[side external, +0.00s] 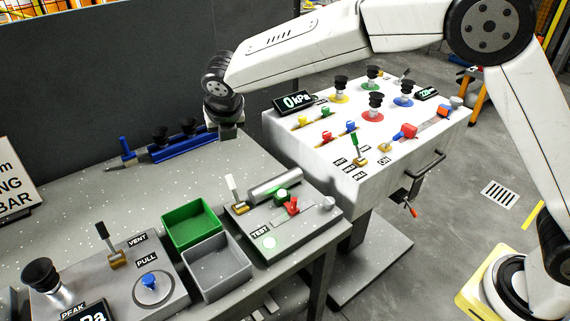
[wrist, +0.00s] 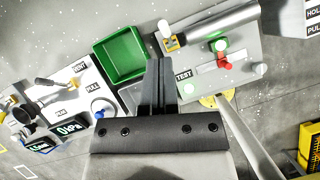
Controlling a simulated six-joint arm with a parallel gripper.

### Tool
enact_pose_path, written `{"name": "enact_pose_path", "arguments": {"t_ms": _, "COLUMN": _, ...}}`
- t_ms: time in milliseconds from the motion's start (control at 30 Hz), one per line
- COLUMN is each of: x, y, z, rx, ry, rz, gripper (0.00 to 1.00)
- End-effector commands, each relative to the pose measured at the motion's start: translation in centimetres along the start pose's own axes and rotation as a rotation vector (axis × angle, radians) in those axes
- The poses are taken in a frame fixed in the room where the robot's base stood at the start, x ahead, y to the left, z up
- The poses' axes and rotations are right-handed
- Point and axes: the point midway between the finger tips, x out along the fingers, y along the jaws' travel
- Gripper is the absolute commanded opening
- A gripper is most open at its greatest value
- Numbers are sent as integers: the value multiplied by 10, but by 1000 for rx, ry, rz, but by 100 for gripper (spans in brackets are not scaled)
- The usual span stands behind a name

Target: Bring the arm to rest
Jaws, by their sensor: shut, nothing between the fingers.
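My gripper (side external: 229,132) hangs at the end of my arm above the back right of the grey bench (side external: 95,205) in the side external view. In the wrist view, the black fingers of my gripper (wrist: 160,62) are pressed together with nothing between them. They overlap the view of the grey bin and the gap beside the green bin, apparently well above them. My arm reaches in from the right over the white control cabinet (side external: 375,115). In the side view, the fingertips are small and hard to make out.
A green bin (side external: 192,224) and a grey bin (side external: 217,268) stand empty at the bench front. A TEST unit (side external: 283,212) with levers is right of them, a VENT/PULL unit (side external: 120,275) left. A blue rack (side external: 180,145) lies behind. Open bench lies between.

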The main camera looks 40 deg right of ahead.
Motion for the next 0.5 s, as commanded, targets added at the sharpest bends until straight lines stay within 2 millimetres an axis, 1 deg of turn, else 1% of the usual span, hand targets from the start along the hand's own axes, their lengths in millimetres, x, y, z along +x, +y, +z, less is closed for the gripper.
{"name": "enact_pose_path", "arguments": {"t_ms": 33, "x": 1, "y": -9, "z": -1, "rx": 53, "ry": 10, "rz": -3, "gripper": 0}}
{"name": "enact_pose_path", "arguments": {"t_ms": 167, "x": 3, "y": -33, "z": -8, "rx": 246, "ry": 39, "rz": -6, "gripper": 0}}
{"name": "enact_pose_path", "arguments": {"t_ms": 267, "x": 4, "y": -55, "z": -16, "rx": 425, "ry": 66, "rz": -13, "gripper": 0}}
{"name": "enact_pose_path", "arguments": {"t_ms": 500, "x": 6, "y": -109, "z": -41, "rx": 882, "ry": 122, "rz": -46, "gripper": 0}}
